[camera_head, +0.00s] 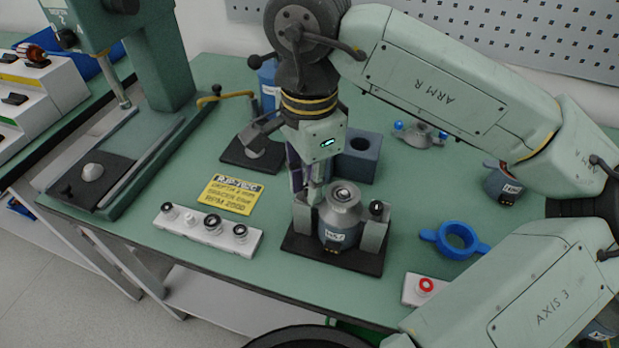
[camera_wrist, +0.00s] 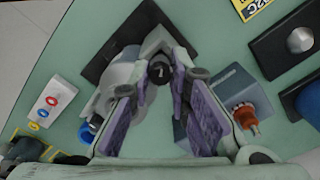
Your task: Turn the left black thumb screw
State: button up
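The clamp fixture (camera_head: 297,244) stands on a dark base in the middle of the bench, with a grey motor (camera_head: 342,210) held upright between its posts. The right black thumb screw (camera_head: 376,208) is on the right post. My gripper (camera_head: 309,190) points down over the left post and hides the left screw in the head view. In the wrist view, the left black thumb screw (camera_wrist: 160,71) lies between the purple-padded fingers of my gripper (camera_wrist: 160,75). The fingers stand apart on either side of it, with a small gap seeming to remain. Contact is not clear.
A white strip with several knobs (camera_head: 189,234) and a yellow label (camera_head: 232,195) lie left of the fixture. A grey block (camera_head: 361,157) is close behind. A blue ring with handles (camera_head: 457,240) and a red-button box (camera_head: 421,290) are to the right.

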grip_shut()
jog(key=shift+f+m+b, duration=0.1)
jog(key=shift+m+b, duration=0.2)
jog(key=shift+b, duration=0.1)
jog(key=shift+m+b, duration=0.55)
jog(key=shift+m, duration=0.05)
jog(key=m+b, duration=0.2)
jog(key=m, duration=0.1)
jog(key=shift+b, duration=0.3)
jog(key=m+b, duration=0.1)
jog(key=m, duration=0.3)
jog(key=shift+b, duration=0.35)
jog(key=shift+m+b, duration=0.65)
jog(key=shift+m, duration=1.25)
